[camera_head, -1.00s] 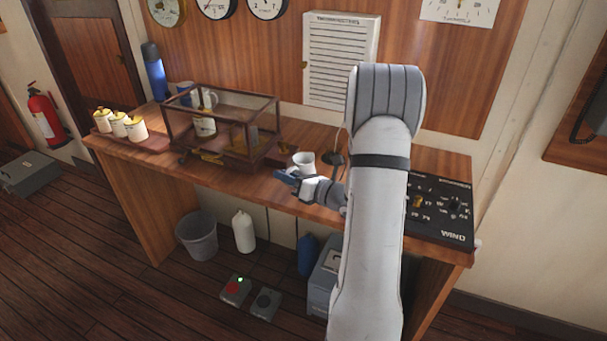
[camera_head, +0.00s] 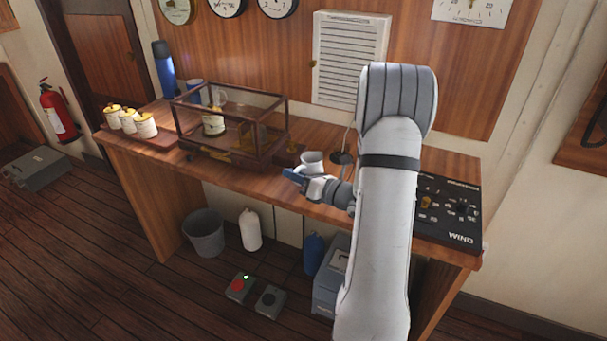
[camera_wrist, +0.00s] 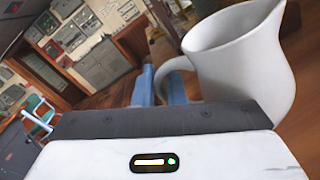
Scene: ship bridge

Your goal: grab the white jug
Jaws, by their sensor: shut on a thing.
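The white jug (camera_head: 312,162) is at the front of the wooden desk, right of the glass case. In the wrist view the jug (camera_wrist: 243,58) fills the upper right, with its open mouth and its handle towards the blue fingers. My gripper (camera_head: 296,177) is at the jug's near side. In the wrist view my gripper (camera_wrist: 160,84) is shut on the jug's handle, with the handle running in at the fingers. The jug looks slightly tilted in the head view. I cannot tell whether its base touches the desk.
A glass case (camera_head: 232,122) with a wooden frame stands left of the jug. Several lidded white pots (camera_head: 130,122) and a blue flask (camera_head: 164,69) are at the desk's left end. A black control panel (camera_head: 447,211) lies at the right. A bin (camera_head: 204,233) stands below.

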